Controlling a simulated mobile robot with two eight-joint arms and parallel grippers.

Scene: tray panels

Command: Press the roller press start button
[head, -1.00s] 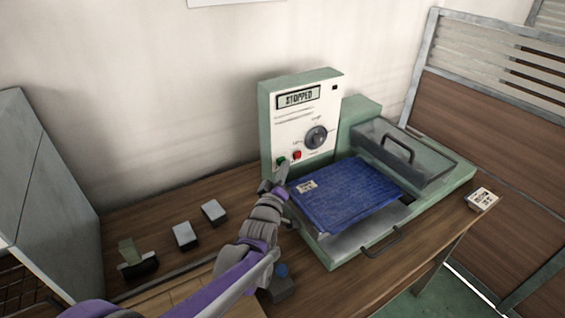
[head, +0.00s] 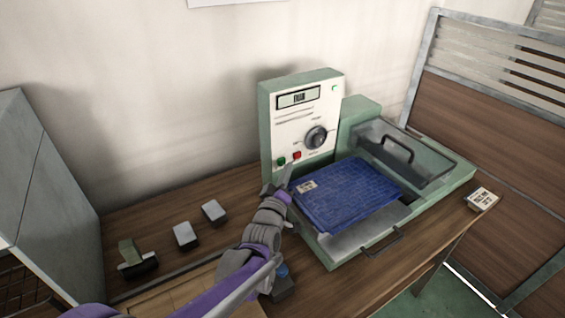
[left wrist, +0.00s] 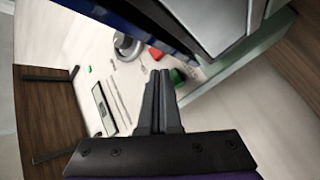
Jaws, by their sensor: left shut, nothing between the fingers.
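The roller press has a green-framed control panel (head: 320,112) with a white face. On it are a green button (head: 281,161), a red button (head: 297,155) beside it, a dial (head: 316,138) and a display (head: 298,97) with a short word, apparently RUN. A small green light (head: 335,88) shows at the panel's upper right. My left gripper (head: 286,175) is shut and empty, its tips just below the buttons and apparently apart from the panel. My right gripper is not in view.
A blue panel (head: 345,190) lies on the press bed, left of a clear cover with a handle (head: 397,148). Small grey blocks (head: 186,235) sit on the wooden table at left. A labelled box (head: 482,199) is at the right edge.

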